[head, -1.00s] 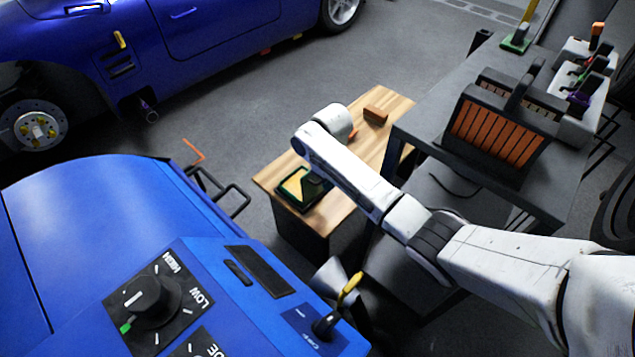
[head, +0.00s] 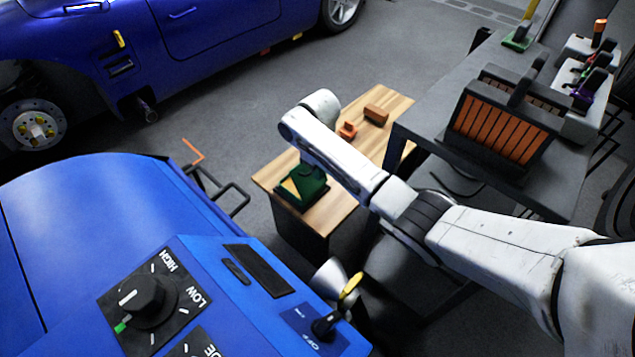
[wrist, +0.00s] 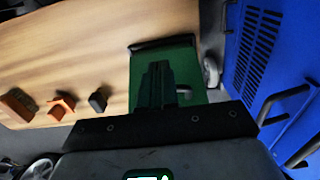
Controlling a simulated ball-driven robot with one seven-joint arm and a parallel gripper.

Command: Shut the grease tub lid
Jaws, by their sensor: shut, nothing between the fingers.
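The grease tub (head: 290,201) stands on the near left end of a wooden bench. A yellow triangle of grease shows at its left side in the head view. Its green lid (head: 314,182) stands tilted over the tub, partly covering the opening. The green lid fills the middle of the wrist view (wrist: 188,72). My gripper (wrist: 155,68) is shut and empty, its dark fingers in front of the lid there. Whether they touch it I cannot tell. In the head view my arm's white end hides the fingers and part of the tub's back.
Orange blocks (head: 376,114) lie farther back on the wooden bench top (head: 340,205). A blue machine (head: 120,210) with knobs stands at the near left. A grey table (head: 430,110) with an orange-slatted unit stands to the right. Open floor lies behind the bench.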

